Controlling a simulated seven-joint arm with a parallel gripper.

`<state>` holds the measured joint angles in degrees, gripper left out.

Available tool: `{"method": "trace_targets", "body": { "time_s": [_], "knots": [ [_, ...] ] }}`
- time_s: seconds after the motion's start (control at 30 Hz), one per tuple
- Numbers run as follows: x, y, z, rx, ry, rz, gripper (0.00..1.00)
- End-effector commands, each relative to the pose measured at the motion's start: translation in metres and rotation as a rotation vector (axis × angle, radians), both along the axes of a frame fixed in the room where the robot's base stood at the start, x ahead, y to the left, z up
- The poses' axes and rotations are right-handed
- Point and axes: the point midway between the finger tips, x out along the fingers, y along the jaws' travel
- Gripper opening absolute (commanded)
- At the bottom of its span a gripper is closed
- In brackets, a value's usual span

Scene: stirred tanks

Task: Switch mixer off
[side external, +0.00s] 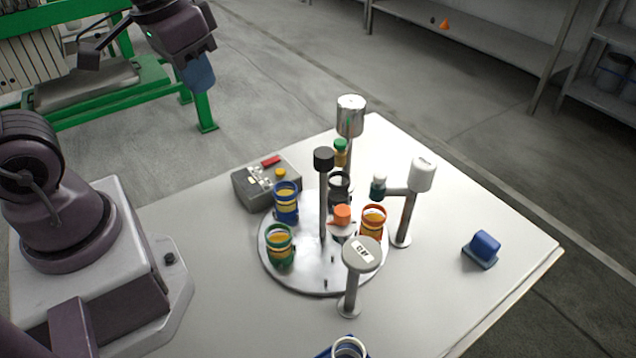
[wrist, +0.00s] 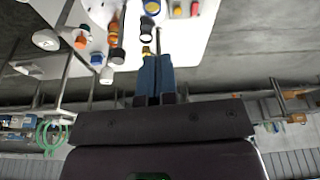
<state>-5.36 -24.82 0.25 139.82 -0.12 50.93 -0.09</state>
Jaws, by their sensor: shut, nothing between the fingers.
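A grey control box (side external: 262,184) with a red bar-shaped part, a yellow button and small white labels stands on the table at the left of the round metal plate (side external: 300,279). The plate carries cups: a blue one (side external: 286,205), a green one (side external: 280,249), an orange-rimmed one (side external: 373,221) and a dark one. A post with a black cap (side external: 324,160) rises at its middle. My gripper (side external: 199,82) is high at the upper left, clear of the box and touching nothing. Its blue fingers (wrist: 155,76) are shut and empty in the wrist view.
Tall posts stand around the plate: one with a silver head (side external: 350,115), one with a white head (side external: 422,174), and one with a pale labelled disc (side external: 361,254). A blue block (side external: 483,247) sits at the right. The table's right side is mostly free.

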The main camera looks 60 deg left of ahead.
Motion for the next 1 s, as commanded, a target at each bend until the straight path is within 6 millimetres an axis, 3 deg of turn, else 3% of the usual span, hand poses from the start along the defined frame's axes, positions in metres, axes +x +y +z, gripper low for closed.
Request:
{"method": "trace_targets", "body": {
  "time_s": [0.13, 0.4, 0.73, 1.0],
  "knots": [
    [-0.019, -0.013, 0.025, 0.013, -0.136, -0.058, 0.0],
    [-0.027, -0.021, 0.045, 0.017, -0.248, -0.099, 0.0],
    [-0.026, -0.02, 0.043, 0.017, -0.234, -0.089, 0.0],
    [-0.004, -0.003, 0.015, 0.01, -0.061, -0.017, 0.0]
  ]
}}
